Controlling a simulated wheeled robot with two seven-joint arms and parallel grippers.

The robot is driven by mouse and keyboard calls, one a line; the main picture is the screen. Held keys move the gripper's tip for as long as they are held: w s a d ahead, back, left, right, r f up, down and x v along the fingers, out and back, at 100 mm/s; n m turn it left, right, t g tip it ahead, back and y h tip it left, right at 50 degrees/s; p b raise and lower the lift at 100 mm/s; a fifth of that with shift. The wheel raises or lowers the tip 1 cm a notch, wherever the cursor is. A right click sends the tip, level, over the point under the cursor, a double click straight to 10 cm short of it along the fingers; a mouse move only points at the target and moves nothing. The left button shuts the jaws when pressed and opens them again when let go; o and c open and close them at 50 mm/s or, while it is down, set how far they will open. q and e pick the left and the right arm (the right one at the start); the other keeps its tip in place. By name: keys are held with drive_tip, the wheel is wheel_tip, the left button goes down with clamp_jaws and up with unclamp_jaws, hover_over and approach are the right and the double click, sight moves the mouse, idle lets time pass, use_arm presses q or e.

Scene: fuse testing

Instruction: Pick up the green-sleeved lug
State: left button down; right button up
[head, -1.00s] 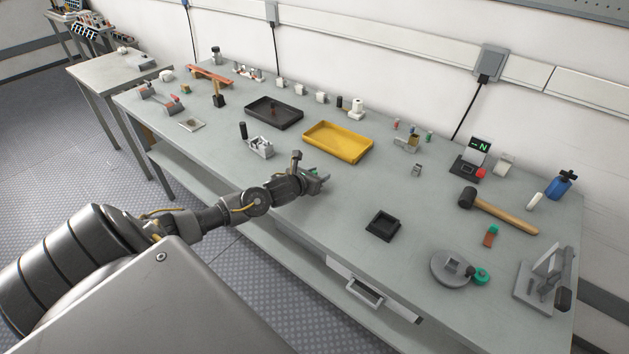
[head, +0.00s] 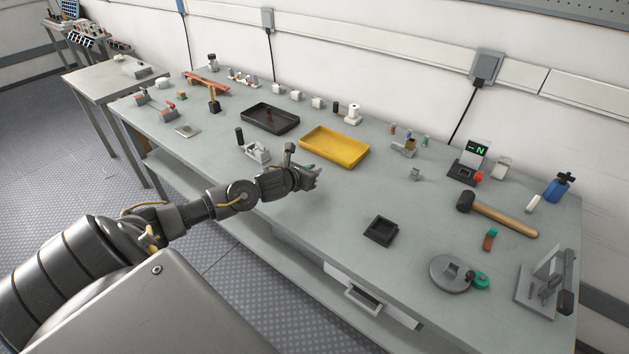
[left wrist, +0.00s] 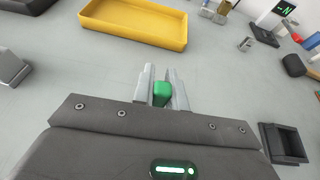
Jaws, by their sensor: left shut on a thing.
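The green-sleeved lug (left wrist: 162,92) is between the two fingers of my left gripper (left wrist: 163,84) in the left wrist view. Only its green sleeve shows clearly; the rest of it is hidden by the fingers and the gripper body. In the head view my left gripper (head: 314,172) is shut on the lug, a little above the bench, in front of the yellow tray (head: 346,157). Only a small trace of green shows at the fingers there. My right gripper is not in view.
A black tray (head: 288,128) lies left of the yellow one. A small square black holder (head: 381,229) sits to the right. A hammer (head: 505,217) lies further right. The bench between is clear.

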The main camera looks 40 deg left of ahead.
use_arm(q)
drive_tip(key=s+a+r, duration=0.8)
drive_tip(key=s+a, duration=0.1)
drive_tip(key=shift+s+r+p, duration=0.4)
